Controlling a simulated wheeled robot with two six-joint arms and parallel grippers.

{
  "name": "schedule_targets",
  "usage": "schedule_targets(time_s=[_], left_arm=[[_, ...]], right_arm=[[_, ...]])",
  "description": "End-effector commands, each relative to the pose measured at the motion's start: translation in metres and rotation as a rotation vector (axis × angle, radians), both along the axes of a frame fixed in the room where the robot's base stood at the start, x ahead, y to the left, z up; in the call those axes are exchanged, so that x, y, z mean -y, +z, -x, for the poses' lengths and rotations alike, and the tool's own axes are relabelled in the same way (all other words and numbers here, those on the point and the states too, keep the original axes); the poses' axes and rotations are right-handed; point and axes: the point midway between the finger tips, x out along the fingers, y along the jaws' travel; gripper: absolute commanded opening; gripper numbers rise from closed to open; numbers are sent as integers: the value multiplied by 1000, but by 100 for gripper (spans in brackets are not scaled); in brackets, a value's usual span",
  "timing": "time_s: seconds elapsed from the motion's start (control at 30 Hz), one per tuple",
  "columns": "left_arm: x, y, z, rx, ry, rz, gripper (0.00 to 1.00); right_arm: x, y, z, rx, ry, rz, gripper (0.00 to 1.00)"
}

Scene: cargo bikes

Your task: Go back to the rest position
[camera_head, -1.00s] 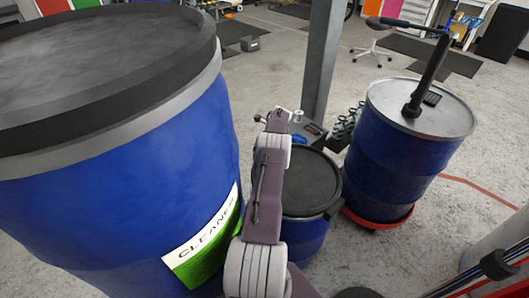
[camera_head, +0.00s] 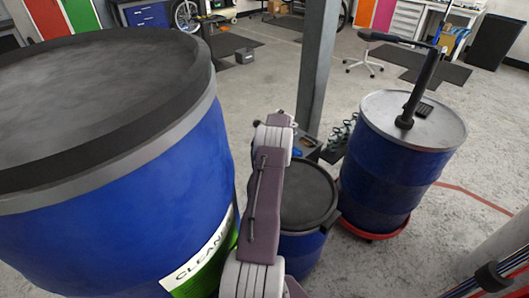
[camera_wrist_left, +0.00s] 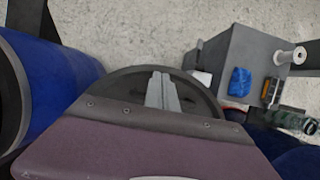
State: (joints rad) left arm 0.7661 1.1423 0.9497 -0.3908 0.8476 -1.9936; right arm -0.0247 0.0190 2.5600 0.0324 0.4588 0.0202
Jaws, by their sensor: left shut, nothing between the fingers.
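My left arm rises from the bottom middle of the head view, between the big blue drum and a smaller drum. In the left wrist view my left gripper (camera_wrist_left: 162,90) is shut and empty, its fingers seen against the black lid of a drum (camera_wrist_left: 205,98). I cannot tell how far above the lid it is. In the head view the fingers cannot be made out at the arm's far end. My right gripper is not in view.
The big blue drum (camera_head: 120,240), labelled CLEANER, stands close at left. A small blue drum (camera_head: 305,192) stands right of my arm. A blue drum with a pump (camera_head: 395,165) stands on a red base (camera_head: 372,226). A grey post (camera_head: 320,65) rises behind.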

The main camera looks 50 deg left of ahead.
Motion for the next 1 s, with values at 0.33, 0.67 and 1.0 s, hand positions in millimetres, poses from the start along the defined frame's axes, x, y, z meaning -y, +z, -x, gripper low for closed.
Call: schedule_targets(time_s=[0.33, 0.67, 1.0], left_arm=[[8, 24, -1, 4, -2, -6, 0], [9, 26, -4, 5, -8, -8, 0], [138, 181, -108, 120, -289, -60, 0]], right_arm=[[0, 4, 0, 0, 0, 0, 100], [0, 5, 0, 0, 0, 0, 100], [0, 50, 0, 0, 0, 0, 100]])
